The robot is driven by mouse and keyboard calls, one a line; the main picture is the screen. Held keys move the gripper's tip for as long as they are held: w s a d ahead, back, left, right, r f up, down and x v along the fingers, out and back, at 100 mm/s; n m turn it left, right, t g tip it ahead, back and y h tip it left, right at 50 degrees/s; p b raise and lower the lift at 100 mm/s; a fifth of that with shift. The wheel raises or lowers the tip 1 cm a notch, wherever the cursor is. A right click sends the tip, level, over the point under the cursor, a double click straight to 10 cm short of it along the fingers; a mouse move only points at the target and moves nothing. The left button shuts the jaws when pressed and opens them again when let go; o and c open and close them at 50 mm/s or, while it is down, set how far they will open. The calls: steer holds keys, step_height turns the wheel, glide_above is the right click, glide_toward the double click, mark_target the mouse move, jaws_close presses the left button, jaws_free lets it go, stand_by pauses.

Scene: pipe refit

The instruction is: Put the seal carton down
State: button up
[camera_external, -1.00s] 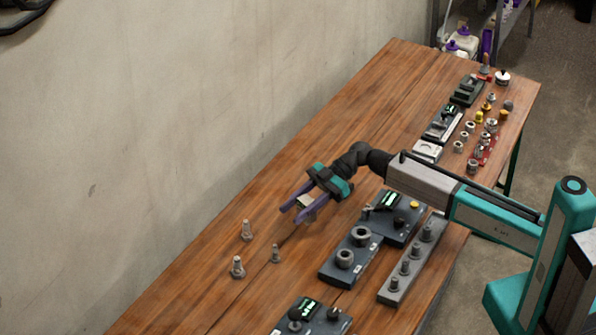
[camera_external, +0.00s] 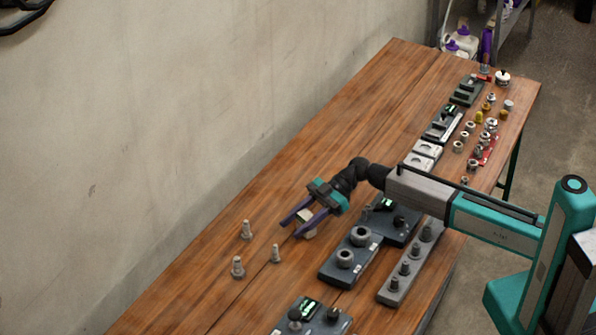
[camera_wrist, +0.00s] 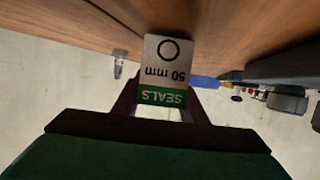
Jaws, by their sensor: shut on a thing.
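The seal carton (camera_wrist: 164,72) is a small white box with a green band. In the wrist view its label reads "SEALS" and "50 mm", upside down, with a black ring printed on it. My gripper (camera_external: 299,230) is shut on the carton, which shows as a pale block between the purple fingers (camera_external: 306,219). The gripper is over the middle of the wooden table (camera_external: 222,205), beside the dark fixtures. I cannot tell from these views whether the carton touches the table top.
Several metal fittings, one of them here (camera_external: 237,267), stand left of the gripper. A dark fixture with two rings (camera_external: 350,256) and a grey strip of pegs (camera_external: 412,262) lie to the right. The table along the wall is clear.

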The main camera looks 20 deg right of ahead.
steer(key=shift+f, duration=0.3)
steer(key=o, duration=1.1)
steer(key=shift+c, duration=0.2)
steer(key=shift+r, duration=0.2)
steer(key=shift+d, duration=0.15)
steer(key=b+v, duration=0.1)
steer(key=v, duration=1)
steer(key=shift+w+d+r, duration=0.1)
steer(key=shift+w+d, duration=0.05)
steer(key=shift+d, duration=0.2)
